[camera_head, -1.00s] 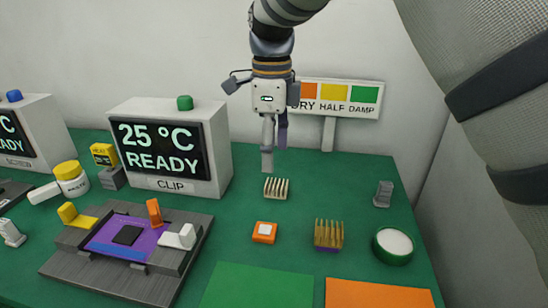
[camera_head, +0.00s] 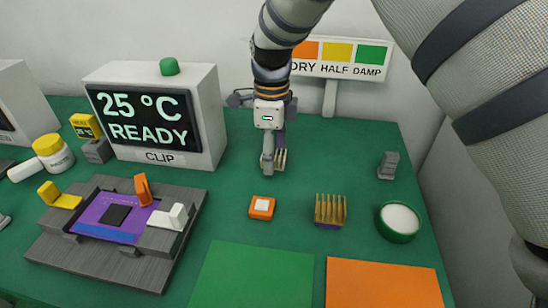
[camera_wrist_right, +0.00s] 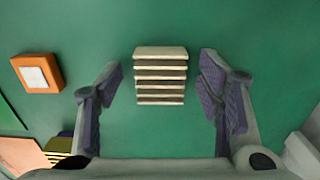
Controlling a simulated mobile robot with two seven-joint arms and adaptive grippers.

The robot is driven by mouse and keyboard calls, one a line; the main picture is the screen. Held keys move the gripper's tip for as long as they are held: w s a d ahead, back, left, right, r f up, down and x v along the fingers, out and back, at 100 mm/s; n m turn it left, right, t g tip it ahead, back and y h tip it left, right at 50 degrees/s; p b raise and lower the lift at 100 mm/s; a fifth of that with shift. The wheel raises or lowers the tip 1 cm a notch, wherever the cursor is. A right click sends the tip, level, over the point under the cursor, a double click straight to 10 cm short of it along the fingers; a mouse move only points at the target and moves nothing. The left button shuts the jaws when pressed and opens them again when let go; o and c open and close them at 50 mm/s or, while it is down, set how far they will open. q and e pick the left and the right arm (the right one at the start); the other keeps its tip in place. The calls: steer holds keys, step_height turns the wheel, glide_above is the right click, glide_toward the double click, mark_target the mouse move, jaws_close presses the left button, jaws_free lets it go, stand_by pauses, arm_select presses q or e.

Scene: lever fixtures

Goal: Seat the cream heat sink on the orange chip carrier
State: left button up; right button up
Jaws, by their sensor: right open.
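The cream heat sink (camera_head: 281,159) stands on the green table, fins up, partly hidden behind a finger of my right gripper (camera_head: 274,160). In the right wrist view the cream heat sink (camera_wrist_right: 160,75) lies between the two spread fingers of the gripper (camera_wrist_right: 161,82), with a gap on each side. The orange chip carrier (camera_head: 262,207), a small orange block with a pale top, sits on the table nearer the front. It also shows at the upper left of the right wrist view (camera_wrist_right: 37,74). My left gripper is not in view.
A gold heat sink (camera_head: 330,210) stands right of the carrier, with a green round pot (camera_head: 399,222) beyond it. A grey fixture (camera_head: 120,225) with coloured levers is at left, before the CLIP display box (camera_head: 150,115). Green (camera_head: 255,275) and orange (camera_head: 385,284) mats lie in front.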

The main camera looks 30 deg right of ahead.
steer(key=c, duration=1.2)
steer(key=shift+c, duration=0.2)
